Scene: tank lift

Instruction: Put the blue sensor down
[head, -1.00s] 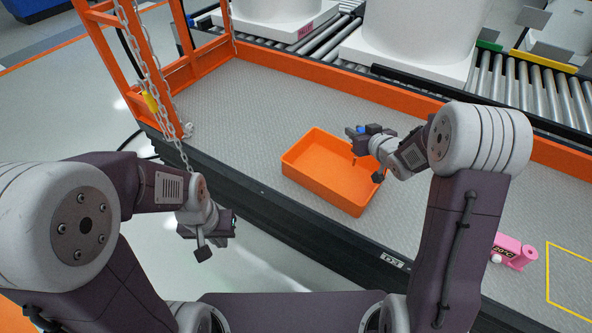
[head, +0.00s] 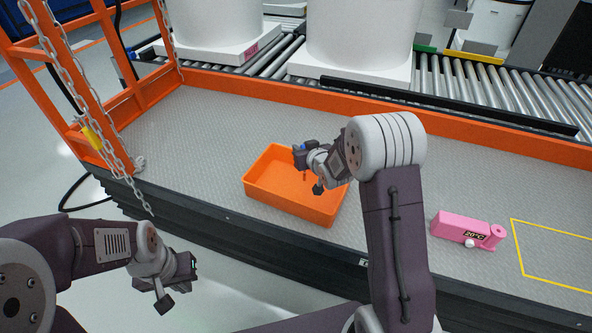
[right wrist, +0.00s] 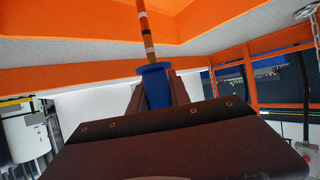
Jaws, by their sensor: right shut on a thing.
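My right gripper (head: 300,158) is over the orange tray (head: 330,215), shut on the blue sensor (head: 298,148). In the right wrist view the sensor's blue body (right wrist: 156,86) sits between the two fingers. Its thin banded probe (right wrist: 146,32) extends away from the fingers toward the orange tray surface. I cannot tell whether the probe tip touches the tray. The tray stands on the grey platform deck and its visible floor is bare. My left gripper (head: 188,266) hangs low outside the platform's near edge; its jaw opening cannot be made out.
A pink box marked 20°C (head: 462,228) stands on the deck right of the tray, beside a yellow outlined area (head: 560,255). An orange rail (head: 250,100) borders the far side. Chains (head: 95,110) hang at the left. White tanks (head: 358,45) stand on rollers behind.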

